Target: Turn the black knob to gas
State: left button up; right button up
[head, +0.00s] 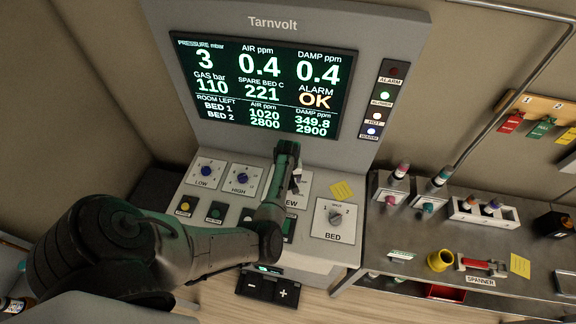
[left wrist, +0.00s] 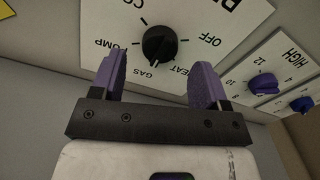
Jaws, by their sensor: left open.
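The black knob (left wrist: 159,44) sits on a white plate (left wrist: 215,20) in the left wrist view, where the lettering appears upside down. Labels around it read OFF, HEAT, GAS and PUMP, with one more cut off. A small pale mark on the knob's rim seems to lie near GAS, but its pointing direction is hard to tell. My left gripper (left wrist: 160,82) is open, with its purple fingers apart and the knob beyond the gap, not visibly touched. In the head view my left gripper (head: 288,168) covers the knob and part of its plate. My right gripper is out of view.
Blue knobs marked LOW (head: 206,171) and HIGH (head: 241,179) stand left of the gripper. The BED knob (head: 335,217) is to its right. The display screen (head: 262,85) rises behind. A side bench (head: 460,270) holds bottles and a spanner.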

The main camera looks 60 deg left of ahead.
pick_arm(q)
notch_tip(320, 180, up, 10)
jog(key=shift+r, duration=0.2)
dwell(0.5)
dwell(0.4)
